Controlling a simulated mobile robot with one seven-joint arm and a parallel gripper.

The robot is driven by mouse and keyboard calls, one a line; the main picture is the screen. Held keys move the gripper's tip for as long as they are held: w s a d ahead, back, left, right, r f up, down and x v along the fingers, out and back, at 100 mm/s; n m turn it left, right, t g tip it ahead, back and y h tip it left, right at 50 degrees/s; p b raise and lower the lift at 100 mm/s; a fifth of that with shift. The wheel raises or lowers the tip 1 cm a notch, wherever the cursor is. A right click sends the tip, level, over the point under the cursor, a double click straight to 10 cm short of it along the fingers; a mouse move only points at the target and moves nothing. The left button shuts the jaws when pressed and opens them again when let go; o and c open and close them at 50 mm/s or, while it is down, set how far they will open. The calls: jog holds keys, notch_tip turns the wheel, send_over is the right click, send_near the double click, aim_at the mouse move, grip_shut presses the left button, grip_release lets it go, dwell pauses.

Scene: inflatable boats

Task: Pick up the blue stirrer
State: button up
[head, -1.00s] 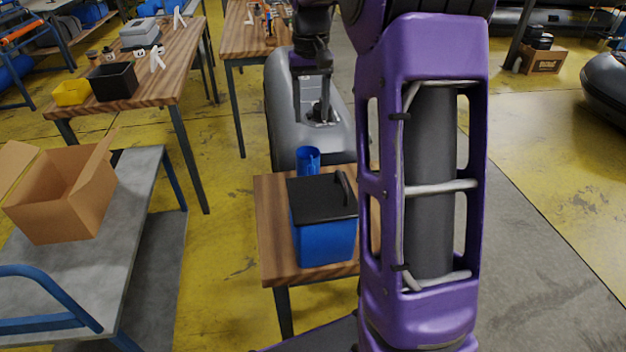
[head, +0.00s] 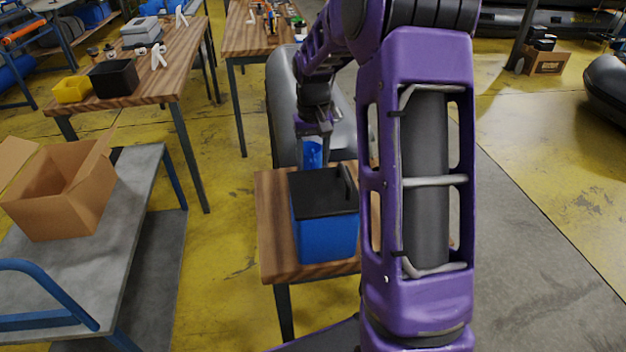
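A small blue cup-like object (head: 312,155) stands at the far end of the small wooden table (head: 275,235), behind a blue box with a black lid (head: 325,225). I cannot make out a separate blue stirrer at this size; it may be in or at this blue object. My gripper (head: 318,150) points down right at the blue object and partly covers it in the head view. The fingertips are small and overlap the blue, so I cannot tell whether they are open, shut or touching it.
The lidded box has a raised black handle and stands close to the gripper. A grey inflatable boat (head: 281,110) lies behind the table. My purple arm hides the table's right side. A cardboard box (head: 62,205) sits on a grey cart at left.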

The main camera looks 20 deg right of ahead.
jog(key=shift+f, duration=0.3)
grip_shut()
jog(key=shift+r, duration=0.1)
